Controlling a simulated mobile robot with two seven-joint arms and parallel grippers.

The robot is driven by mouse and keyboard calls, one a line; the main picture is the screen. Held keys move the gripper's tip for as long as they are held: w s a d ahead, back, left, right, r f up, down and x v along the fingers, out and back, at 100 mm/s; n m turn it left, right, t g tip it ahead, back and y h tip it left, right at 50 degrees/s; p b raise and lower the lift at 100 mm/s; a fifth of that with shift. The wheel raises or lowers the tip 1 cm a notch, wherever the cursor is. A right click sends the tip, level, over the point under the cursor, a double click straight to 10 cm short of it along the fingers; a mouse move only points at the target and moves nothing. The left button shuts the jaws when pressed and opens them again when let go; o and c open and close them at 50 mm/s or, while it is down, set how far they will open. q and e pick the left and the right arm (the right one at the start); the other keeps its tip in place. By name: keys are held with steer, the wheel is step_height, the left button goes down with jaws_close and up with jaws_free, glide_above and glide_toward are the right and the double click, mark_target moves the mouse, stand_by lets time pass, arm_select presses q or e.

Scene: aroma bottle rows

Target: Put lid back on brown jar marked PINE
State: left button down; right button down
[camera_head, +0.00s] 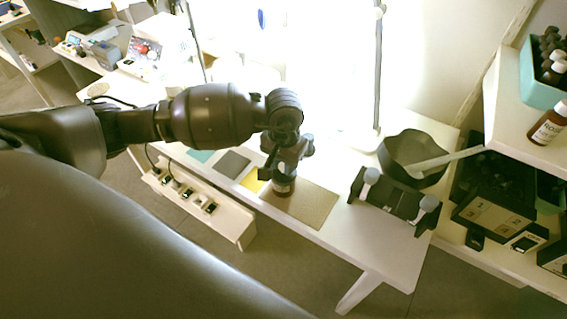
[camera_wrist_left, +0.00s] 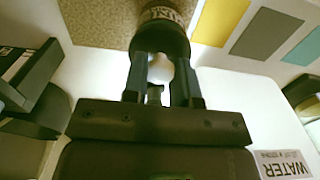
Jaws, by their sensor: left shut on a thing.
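A dark brown jar (camera_head: 283,186) with a pale label stands on the tan mat (camera_head: 318,207) on the white table. It also shows in the left wrist view (camera_wrist_left: 163,38), where its label is too small and dark to read surely. My left gripper (camera_head: 285,166) is directly above the jar and points down at it. I cannot tell whether the lid is seated on the neck, as the fingers hide the joint. My right gripper is not in view.
Yellow (camera_head: 252,181), grey (camera_head: 233,165) and teal mats lie left of the jar. A black rack (camera_head: 393,203) and a dark bowl (camera_head: 412,150) stand to the right. A brown ROSE bottle (camera_head: 546,126) sits on the right shelf. The tan mat's front is clear.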

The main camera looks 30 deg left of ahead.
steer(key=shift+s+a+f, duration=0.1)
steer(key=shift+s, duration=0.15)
arm_select(q)
steer(key=shift+f, duration=0.2)
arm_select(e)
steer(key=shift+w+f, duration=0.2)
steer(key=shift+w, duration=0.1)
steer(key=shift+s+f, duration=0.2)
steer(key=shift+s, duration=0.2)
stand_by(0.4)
arm_select(q)
steer(key=shift+b, duration=0.4)
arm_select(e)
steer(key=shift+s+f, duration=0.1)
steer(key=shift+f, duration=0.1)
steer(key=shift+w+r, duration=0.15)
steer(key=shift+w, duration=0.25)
arm_select(q)
steer(key=c, duration=1.2)
jaws_free()
steer(key=o, duration=0.3)
steer(key=shift+o, duration=0.4)
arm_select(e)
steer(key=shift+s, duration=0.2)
arm_select(q)
steer(key=shift+o, duration=0.3)
